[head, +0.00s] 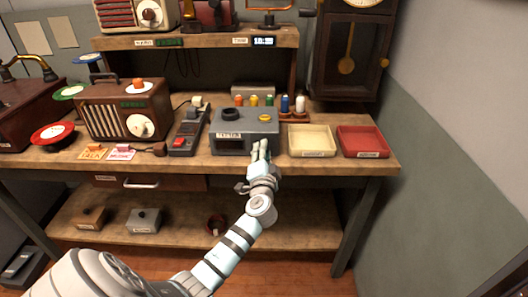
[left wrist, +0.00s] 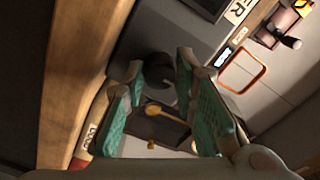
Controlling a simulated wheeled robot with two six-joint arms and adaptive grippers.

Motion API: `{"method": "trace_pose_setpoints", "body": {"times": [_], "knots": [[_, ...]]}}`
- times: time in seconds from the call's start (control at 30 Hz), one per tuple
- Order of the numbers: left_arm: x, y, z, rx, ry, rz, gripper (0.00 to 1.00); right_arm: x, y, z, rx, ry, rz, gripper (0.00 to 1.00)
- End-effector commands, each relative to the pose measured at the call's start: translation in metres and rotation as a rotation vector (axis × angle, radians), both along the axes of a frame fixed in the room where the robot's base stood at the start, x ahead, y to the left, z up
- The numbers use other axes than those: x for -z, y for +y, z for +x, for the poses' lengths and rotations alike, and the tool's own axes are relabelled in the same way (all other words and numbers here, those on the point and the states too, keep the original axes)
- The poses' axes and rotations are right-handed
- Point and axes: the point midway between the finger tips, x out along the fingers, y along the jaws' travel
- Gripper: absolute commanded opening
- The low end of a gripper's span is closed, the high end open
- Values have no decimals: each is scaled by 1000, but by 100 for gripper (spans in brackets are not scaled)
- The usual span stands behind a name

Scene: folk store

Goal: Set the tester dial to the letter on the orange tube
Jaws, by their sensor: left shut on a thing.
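The grey tester (head: 246,128) stands on the workbench, with a black round fitting and a yellow button on top and a dark window in front. My left gripper (head: 259,148) is at the right part of the tester's front and hides it in the head view. In the left wrist view, its teal-padded fingers (left wrist: 160,82) are closed around a dark round knob, the dial (left wrist: 158,68), on the grey front panel. The dial's marks cannot be read. The orange tube (head: 239,100) stands behind the tester in a row of coloured tubes; its letter is too small to read.
A cream tray (head: 312,154) and a red tray (head: 384,155) lie right of the tester. A dark handheld device (head: 184,140) and a brown radio (head: 108,112) stand to its left. A shelf (head: 282,38) overhangs behind, and a pendulum clock (head: 350,80) hangs at right.

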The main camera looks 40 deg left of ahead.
Motion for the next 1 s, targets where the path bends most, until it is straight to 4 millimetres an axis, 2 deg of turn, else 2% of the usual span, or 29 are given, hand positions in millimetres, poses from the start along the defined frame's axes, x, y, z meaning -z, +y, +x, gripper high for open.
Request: {"method": "trace_pose_setpoints", "body": {"times": [0.47, 0.5, 0.6, 0.87, 1.0], "knots": [[1, 0, 0, 0, 10, 9, 0, 0, 0, 0, 0, 0, 0, 40], [1, 0, 0, 0, 10, 9, 32, 0, 0, 0, 0, 0, 0, 40], [1, 0, 0, 0, 9, 10, 45, 0, 0, 0, 0, 0, 0, 40], [0, 0, 0, 0, 7, 10, 45, 0, -2, 0, -1, 1, -3, 40], [1, -8, -10, 1, 9, 10, 45, 0, -2, 0, -1, 0, -3, 40]]}}
